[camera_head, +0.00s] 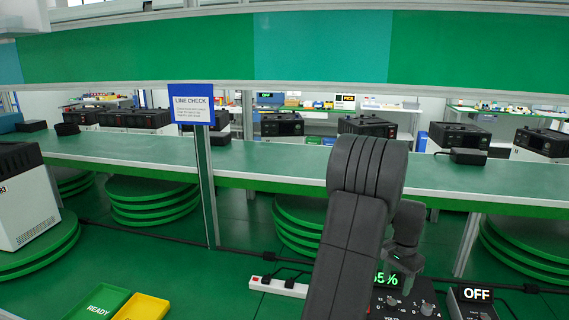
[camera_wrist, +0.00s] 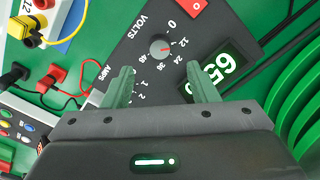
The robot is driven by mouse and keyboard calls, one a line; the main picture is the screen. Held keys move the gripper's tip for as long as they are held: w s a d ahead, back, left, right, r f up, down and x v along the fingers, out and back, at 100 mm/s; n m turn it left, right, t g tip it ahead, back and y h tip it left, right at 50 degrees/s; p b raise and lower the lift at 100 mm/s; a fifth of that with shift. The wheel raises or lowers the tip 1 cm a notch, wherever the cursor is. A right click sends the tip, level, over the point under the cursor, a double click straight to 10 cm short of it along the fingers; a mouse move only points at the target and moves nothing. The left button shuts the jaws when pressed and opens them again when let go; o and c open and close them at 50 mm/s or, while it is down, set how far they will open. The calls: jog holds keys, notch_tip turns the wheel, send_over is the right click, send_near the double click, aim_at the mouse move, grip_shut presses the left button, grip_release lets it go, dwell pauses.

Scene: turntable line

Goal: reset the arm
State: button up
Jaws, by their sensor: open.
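My gripper (camera_wrist: 161,82) is open, with its two green-grey fingers apart and nothing between them. It hangs over a dark control panel (camera_wrist: 150,62) with VOLTS and AMPS dials. A knob with a red pointer (camera_wrist: 160,46) shows ahead of the fingers, and a lit green display (camera_wrist: 212,70) is partly behind the right finger. In the head view, my arm bends over at centre right and my gripper (camera_head: 394,262) points down at the panel (camera_head: 400,302). My arm hides the left of the panel there. Contact with the panel cannot be told.
A green bench (camera_head: 270,160) crosses behind my arm, carrying several black devices. Green round platforms (camera_head: 150,205) stand below it. An OFF box (camera_head: 476,296) is right of the panel, a power strip (camera_head: 278,287) left. READY (camera_head: 98,303) and yellow (camera_head: 145,307) trays lie front left.

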jog(key=shift+r, duration=1.5)
jog(key=shift+r, duration=0.1)
